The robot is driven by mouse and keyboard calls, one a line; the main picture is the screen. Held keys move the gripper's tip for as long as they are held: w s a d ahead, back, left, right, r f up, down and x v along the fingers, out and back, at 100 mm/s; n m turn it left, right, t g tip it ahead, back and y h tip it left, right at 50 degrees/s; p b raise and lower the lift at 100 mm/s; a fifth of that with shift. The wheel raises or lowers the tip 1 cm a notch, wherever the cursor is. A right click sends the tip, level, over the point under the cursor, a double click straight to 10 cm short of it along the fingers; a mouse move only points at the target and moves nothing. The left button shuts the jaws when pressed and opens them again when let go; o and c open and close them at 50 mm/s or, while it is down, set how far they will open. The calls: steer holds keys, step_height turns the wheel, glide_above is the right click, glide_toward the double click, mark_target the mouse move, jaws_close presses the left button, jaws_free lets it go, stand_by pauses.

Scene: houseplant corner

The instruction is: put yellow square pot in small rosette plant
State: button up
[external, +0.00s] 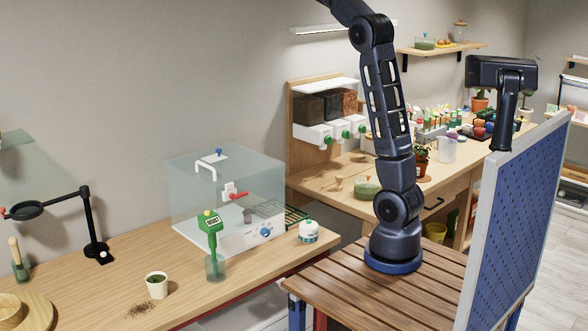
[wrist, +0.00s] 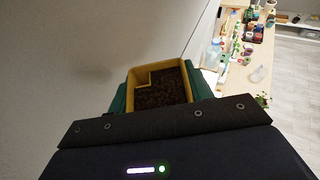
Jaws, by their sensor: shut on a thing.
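The yellow square pot (wrist: 158,66) is filled with dark brown soil and shows in the wrist view. The green fingers of my gripper (wrist: 160,90) close on it from both sides, and it is held up near the wall. In the external view my arm rises past the top edge, so the gripper and the pot are out of that picture. I cannot pick out the small rosette plant for certain. A small leafy plant in a terracotta pot (external: 421,158) stands on the back bench just behind my arm.
A clear box (external: 215,190) stands on the left bench (external: 90,285). A white cup of soil (external: 157,287), spilled soil (external: 139,310) and a green meter (external: 211,226) are in front of it. A blue pegboard (external: 515,220) stands at the right. The back bench holds many small items.

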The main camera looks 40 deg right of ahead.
steer(key=s+d+f+m+g+h, duration=0.1)
steer(key=s+d+f+m+g, duration=0.25)
steer(key=d+f, duration=0.75)
steer(key=s+d+f+m+g+h, duration=0.1)
steer(key=s+d+f+m+g, duration=0.3)
steer(key=d+f, duration=0.7)
steer(key=m+g+y, duration=0.1)
steer(key=m+g, duration=0.3)
steer(key=g, duration=0.1)
glide_above(420, 157)
steer(key=d, duration=0.4)
step_height(420, 157, down, 25)
steer(key=shift+n, duration=0.25)
steer(key=shift+w+d+f, duration=0.1)
steer(key=shift+w+f, duration=0.05)
steer(key=shift+f, duration=3.1)
steer(key=shift+w+f, duration=0.1)
steer(key=shift+f, duration=3.2)
steer(key=shift+w+d+f, duration=0.1)
steer(key=shift+w+f, duration=0.05)
steer(key=shift+f, duration=3.1)
steer(key=shift+f, duration=0.5)
